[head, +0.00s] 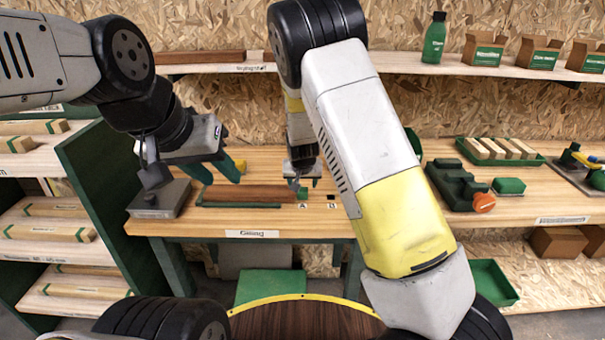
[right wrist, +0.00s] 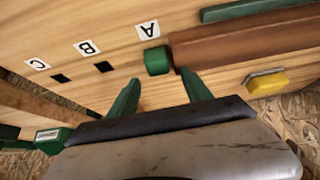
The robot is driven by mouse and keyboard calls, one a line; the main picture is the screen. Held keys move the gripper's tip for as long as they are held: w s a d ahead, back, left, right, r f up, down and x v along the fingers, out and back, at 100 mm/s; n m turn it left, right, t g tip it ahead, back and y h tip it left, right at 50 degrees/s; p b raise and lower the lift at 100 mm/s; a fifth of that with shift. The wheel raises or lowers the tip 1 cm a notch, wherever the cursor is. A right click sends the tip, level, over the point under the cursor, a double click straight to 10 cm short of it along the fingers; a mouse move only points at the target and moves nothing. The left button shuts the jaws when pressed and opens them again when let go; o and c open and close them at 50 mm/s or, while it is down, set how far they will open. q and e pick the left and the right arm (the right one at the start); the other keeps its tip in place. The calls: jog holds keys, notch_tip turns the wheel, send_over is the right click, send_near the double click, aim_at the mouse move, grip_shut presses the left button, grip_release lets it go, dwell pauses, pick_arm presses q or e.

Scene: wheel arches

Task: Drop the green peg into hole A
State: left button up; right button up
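The green peg (right wrist: 157,60) stands on the bench at hole A, just below label A (right wrist: 148,30) in the right wrist view. It covers the hole, and I cannot tell how deep it sits. It also shows small in the head view (head: 302,194). My right gripper (right wrist: 160,92) is open and empty, its green fingers apart with the peg beyond their tips. It hangs above the peg in the head view (head: 303,181). My left gripper (head: 223,181) looks open and empty above the bench, left of the peg.
Empty holes B (right wrist: 104,67) and C (right wrist: 61,78) lie beside the peg. A brown wooden beam (right wrist: 240,45) lies close to the peg, with a green strip alongside. A yellow block (right wrist: 265,82) is near the beam. A green vise (head: 455,185) stands right of my right forearm.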

jog(key=shift+r, duration=0.1)
jog(key=v, duration=0.7)
jog(key=shift+s+r, duration=0.2)
